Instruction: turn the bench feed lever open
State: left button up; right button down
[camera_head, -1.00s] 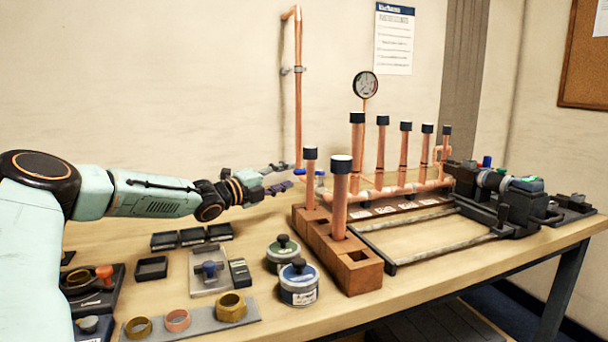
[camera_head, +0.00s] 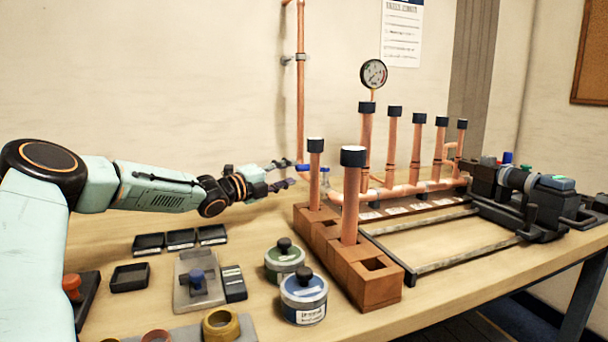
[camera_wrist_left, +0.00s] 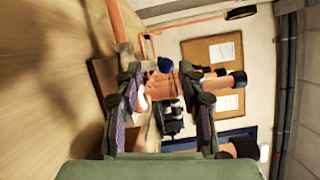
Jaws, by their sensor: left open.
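The bench feed lever (camera_head: 303,168) has a small blue handle at the foot of the vertical copper pipe on the back wall. In the left wrist view the blue handle (camera_wrist_left: 165,65) appears between my fingertips, slightly beyond them. My left gripper (camera_head: 284,173) is open and empty, its fingers pointing right toward the handle, close to it. I cannot tell whether they touch. The left wrist view shows both fingers of the gripper (camera_wrist_left: 160,85) spread apart. My right gripper is not in view.
The copper manifold (camera_head: 400,190) with capped upright pipes and a gauge (camera_head: 373,74) stands right of the handle. A brick-coloured block (camera_head: 375,290) holds two pipes in front. Two tins (camera_head: 303,300) and small black trays (camera_head: 130,276) lie nearer.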

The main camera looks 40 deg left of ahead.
aim_at(298, 169)
pick_arm(q)
jog(key=w+d, duration=0.1)
jog(key=w+d+b, duration=0.1)
jog(key=shift+w+r, duration=0.3)
jog(key=shift+r, duration=0.1)
jog(key=w, duration=0.1)
jog(key=b, duration=0.1)
jog(key=w+a, duration=0.1)
jog(key=shift+w+f, duration=0.3)
jog(key=shift+w+d+r, duration=0.1)
jog(key=shift+w+d, duration=0.15)
jog(key=shift+w, duration=0.05)
jog(key=shift+w+d+r, duration=0.1)
jog(key=shift+d+r, duration=0.15)
jog(key=shift+r, duration=0.05)
jog(key=shift+a+f, duration=0.1)
jog(key=shift+a, duration=0.15)
jog(key=shift+f, duration=0.1)
jog(key=shift+c, duration=0.3)
jog(key=shift+d, duration=0.15)
jog(key=c, duration=0.4)
grip_shut()
jog(key=shift+r, duration=0.2)
